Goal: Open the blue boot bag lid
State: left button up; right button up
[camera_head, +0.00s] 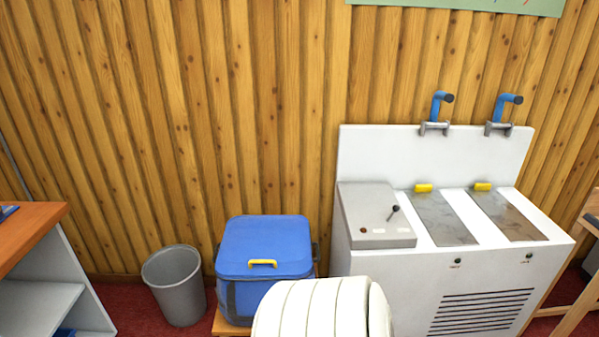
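The blue boot bag (250,297) stands against the plank wall, left of the middle, on a low wooden support. Its blue lid (262,240) is shut and has a yellow handle (262,263) at its front edge. A white ribbed rounded shape in front hides the bag's lower right part. Neither of my grippers is in view.
A grey bin (175,284) stands just left of the bag. A white machine (455,270) with blue levers stands to the right. An orange-topped shelf (30,235) is at the left edge, and a wooden frame (580,270) at the right. Red carpet shows between them.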

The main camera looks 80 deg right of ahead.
aim_at(256, 245)
jog(key=z, duration=2.3)
